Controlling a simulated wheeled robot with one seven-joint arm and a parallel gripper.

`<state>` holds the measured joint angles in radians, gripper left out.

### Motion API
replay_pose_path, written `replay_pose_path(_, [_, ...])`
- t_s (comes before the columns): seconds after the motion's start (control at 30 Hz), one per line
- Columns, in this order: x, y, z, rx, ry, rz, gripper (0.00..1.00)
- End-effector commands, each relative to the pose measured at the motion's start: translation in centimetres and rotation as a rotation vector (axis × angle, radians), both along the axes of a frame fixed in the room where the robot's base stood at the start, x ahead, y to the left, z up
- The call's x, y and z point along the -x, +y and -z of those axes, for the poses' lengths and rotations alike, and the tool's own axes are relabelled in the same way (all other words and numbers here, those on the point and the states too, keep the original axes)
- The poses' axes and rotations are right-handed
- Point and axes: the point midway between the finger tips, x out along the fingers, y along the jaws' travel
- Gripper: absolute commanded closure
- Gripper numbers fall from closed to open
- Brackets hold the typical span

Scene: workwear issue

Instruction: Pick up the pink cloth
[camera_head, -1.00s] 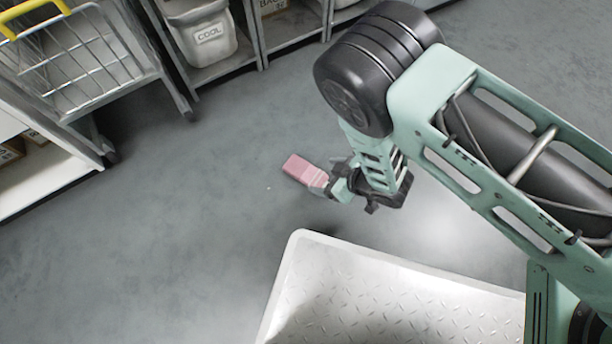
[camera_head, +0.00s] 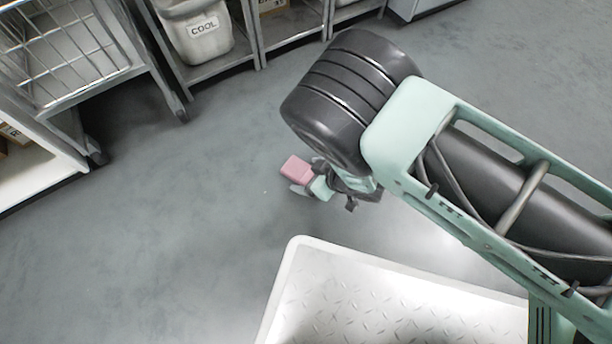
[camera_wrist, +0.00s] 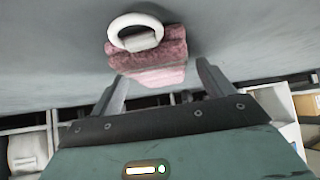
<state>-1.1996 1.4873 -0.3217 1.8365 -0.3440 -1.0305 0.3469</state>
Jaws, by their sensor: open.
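The pink cloth (camera_head: 296,169) lies on the grey floor, and my gripper (camera_head: 303,188) is right beside it in the head view. In the wrist view the cloth (camera_wrist: 150,68) is a folded bundle with a white ring on its upper part. The two fingers of my gripper (camera_wrist: 162,84) are apart, one to each side of the cloth's lower end. I cannot tell whether they touch it. Part of the cloth is hidden by the gripper in the head view.
A white tread-patterned platform (camera_head: 400,290) is at the lower middle, near my arm. A wire cart (camera_head: 75,50) stands at the upper left. A shelf with a white bin (camera_head: 203,38) is along the back. The floor left of the cloth is clear.

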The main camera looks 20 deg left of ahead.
Motion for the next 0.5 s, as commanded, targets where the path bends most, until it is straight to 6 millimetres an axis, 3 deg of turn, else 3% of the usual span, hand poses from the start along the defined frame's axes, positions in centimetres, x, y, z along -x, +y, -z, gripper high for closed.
replay_pose_path(0.13, [-0.01,-0.02,-0.08,0.0,0.0,0.0,0.23])
replay_pose_path(0.3, [-0.01,-0.03,-0.08,0.0,0.0,0.0,0.69])
replay_pose_path(0.5, [-0.01,-0.03,-0.08,0.0,0.0,0.0,0.73])
